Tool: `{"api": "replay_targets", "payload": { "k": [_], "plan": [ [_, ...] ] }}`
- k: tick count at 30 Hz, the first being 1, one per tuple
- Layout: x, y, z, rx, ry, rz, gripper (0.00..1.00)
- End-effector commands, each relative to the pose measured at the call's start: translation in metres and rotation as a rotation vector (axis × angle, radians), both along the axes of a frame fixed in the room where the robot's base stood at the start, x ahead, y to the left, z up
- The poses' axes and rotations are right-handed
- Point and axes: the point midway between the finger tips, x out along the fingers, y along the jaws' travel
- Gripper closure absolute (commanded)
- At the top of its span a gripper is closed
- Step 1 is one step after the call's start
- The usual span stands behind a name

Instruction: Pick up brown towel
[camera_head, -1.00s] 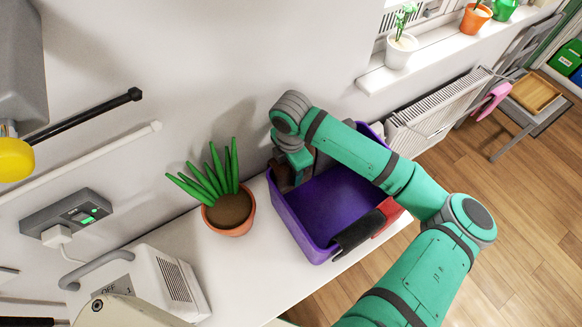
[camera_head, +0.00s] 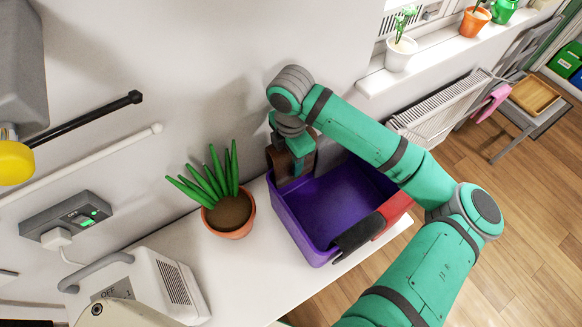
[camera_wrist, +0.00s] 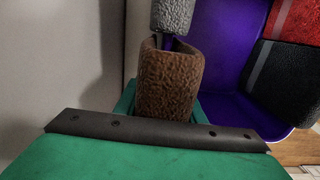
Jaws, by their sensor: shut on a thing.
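The brown towel (camera_wrist: 168,82) hangs folded over the rim of the purple bin, with its upper part between my gripper's fingers in the wrist view. In the head view the brown towel (camera_head: 279,160) shows at the bin's back left wall, partly hidden by my gripper (camera_head: 299,160). My gripper, also in the wrist view (camera_wrist: 160,112), is shut on the towel. The fingertips are mostly hidden by the towel.
The purple bin (camera_head: 335,203) stands on a white counter (camera_head: 262,285). A grey towel (camera_wrist: 174,14) is beside the brown one. A black towel (camera_head: 358,236) and a red towel (camera_head: 393,212) hang on the front rim. A potted plant (camera_head: 229,214) stands close on the left.

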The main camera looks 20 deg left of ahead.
Motion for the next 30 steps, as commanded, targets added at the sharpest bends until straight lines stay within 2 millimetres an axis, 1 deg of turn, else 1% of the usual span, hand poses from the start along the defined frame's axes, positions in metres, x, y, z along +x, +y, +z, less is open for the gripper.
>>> {"api": "replay_targets", "payload": {
  "k": [1,14,24,27,30],
  "plan": [
    [0.000,0.001,0.010,0.002,-0.002,0.001,0.87],
    [0.000,0.001,0.089,0.001,-0.002,0.002,0.87],
    [0.000,0.000,0.161,-0.001,-0.004,0.001,0.87],
    [0.000,0.000,0.180,-0.001,-0.003,0.001,0.87],
    [0.000,0.000,0.193,0.000,-0.002,0.001,0.87]
  ]
}}
